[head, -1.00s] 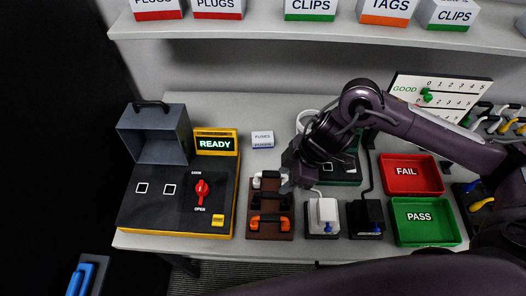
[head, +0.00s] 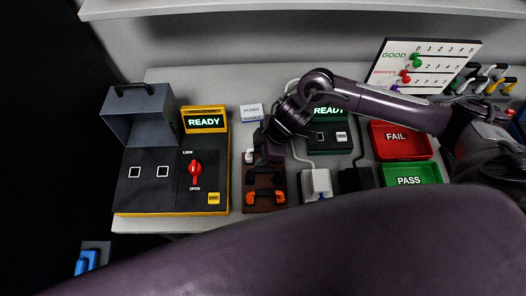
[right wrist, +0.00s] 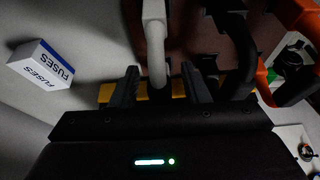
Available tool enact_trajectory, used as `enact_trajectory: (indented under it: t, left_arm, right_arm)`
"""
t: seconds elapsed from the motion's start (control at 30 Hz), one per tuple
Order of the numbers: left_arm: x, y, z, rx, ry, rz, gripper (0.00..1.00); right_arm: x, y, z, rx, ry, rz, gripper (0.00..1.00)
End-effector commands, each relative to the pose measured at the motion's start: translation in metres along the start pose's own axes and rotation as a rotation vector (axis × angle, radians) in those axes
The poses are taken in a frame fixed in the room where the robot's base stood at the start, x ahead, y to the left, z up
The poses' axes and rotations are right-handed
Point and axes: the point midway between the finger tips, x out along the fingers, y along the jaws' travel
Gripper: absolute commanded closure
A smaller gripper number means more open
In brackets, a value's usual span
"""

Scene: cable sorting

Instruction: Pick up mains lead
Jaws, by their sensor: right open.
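Leads with white, black and orange ends lie in a brown rack (head: 262,208) at the front middle of the table; which one is the mains lead is not marked. The white lead (head: 249,157) is at the rack's back and partly hidden by my right gripper (head: 262,160). In the right wrist view my right gripper (right wrist: 158,82) is open, with the white lead (right wrist: 155,45) between its fingers. The black lead (right wrist: 240,55) is just right of the fingers and the orange one (right wrist: 272,85) farther right. My left gripper is out of view.
A black and yellow tester (head: 165,190) with an open lid stands left. A FUSES box (head: 251,112) sits behind the rack. White (head: 316,184) and black (head: 355,180) plug blocks are right of it, then red FAIL (head: 399,150) and green PASS (head: 432,170) trays.

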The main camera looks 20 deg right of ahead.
Motion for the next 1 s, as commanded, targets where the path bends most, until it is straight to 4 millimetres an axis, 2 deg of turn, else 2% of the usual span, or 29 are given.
enact_trajectory:
  t: [0.2,0.5,0.87,1.0]
  left_arm:
    - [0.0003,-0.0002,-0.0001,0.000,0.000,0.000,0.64]
    - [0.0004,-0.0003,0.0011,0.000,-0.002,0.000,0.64]
    - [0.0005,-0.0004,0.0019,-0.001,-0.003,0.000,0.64]
    - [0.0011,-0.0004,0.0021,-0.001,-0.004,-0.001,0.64]
  right_arm:
    - [0.0007,0.0002,0.0002,0.000,0.000,0.001,0.59]
    - [0.0003,0.0004,0.0001,0.000,0.000,0.001,0.99]
    - [-0.0013,0.0008,-0.0010,0.000,0.002,0.002,1.00]
    - [-0.0089,0.0013,-0.0046,0.000,0.003,0.003,1.00]
